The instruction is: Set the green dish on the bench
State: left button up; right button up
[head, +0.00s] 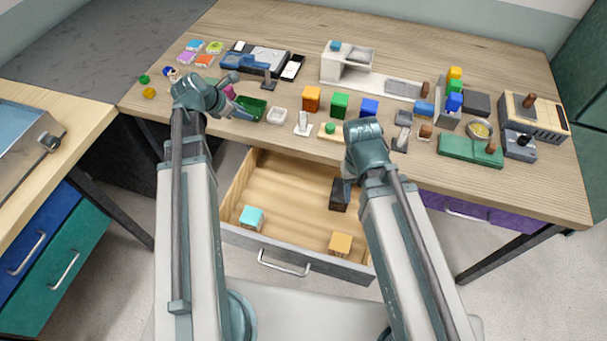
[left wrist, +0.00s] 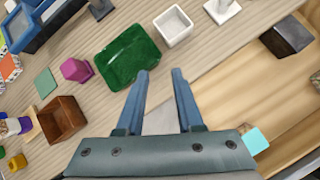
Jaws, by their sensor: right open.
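The green dish (head: 250,107) lies on the wooden bench (head: 290,48) near its front edge, above the open drawer. In the left wrist view the dish (left wrist: 128,57) is a shallow dark-green rectangular tray, and it looks empty. My left gripper (head: 238,93) is beside the dish on its left. In the left wrist view its two fingers (left wrist: 160,76) are apart with nothing between them, and one fingertip is close to the dish's corner. My right gripper (head: 360,136) is above the bench's front edge, open; its fingertips are mostly hidden by its own wrist.
A white bowl (head: 278,116) stands right of the dish, a magenta block (left wrist: 76,70) left of it. The open drawer (head: 290,187) holds a cyan block (head: 251,217), a dark block (head: 340,194) and an orange block (head: 340,244).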

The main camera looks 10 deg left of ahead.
pick_arm(q)
jog(key=s+d+f+m+g+y, duration=0.2)
jog(key=s+d+m, duration=0.7)
jog(key=m, duration=0.6)
jog(key=s+d+f+m+g+y, duration=0.2)
jog(key=s+d+m+g+y, duration=0.1)
jog(key=s+d+m, duration=0.7)
jog(key=shift+d+f+m+g, duration=0.15)
jog(key=shift+d+m+g, duration=0.65)
jog(key=shift+d+m, duration=2)
jog(key=shift+s+a+m, duration=0.1)
jog(key=shift+a+m, duration=0.4)
jog(key=shift+a, duration=0.1)
